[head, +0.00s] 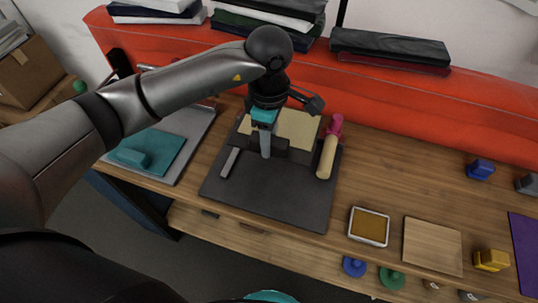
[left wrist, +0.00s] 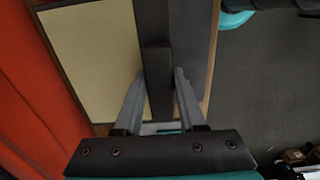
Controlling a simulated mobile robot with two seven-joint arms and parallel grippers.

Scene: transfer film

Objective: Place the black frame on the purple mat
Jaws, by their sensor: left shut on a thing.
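The black frame (head: 296,156) surrounds a beige panel over the back part of a dark grey board on the bench. My left gripper (head: 265,150) is shut on the middle of its near bar. In the left wrist view my left gripper (left wrist: 158,78) has one finger on each side of a raised block on the black frame (left wrist: 153,22). I cannot tell whether the frame rests on the board or is slightly lifted. The purple mat (head: 526,250) lies at the far right, cut by the picture edge. My right gripper is not in view.
A roller with a pink handle (head: 327,155) lies right of the frame, and a grey bar (head: 229,162) left of it. A white-rimmed tray (head: 369,226), wooden square (head: 432,245) and yellow block (head: 491,260) stand between board and mat. Blue block (head: 480,169) is behind.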

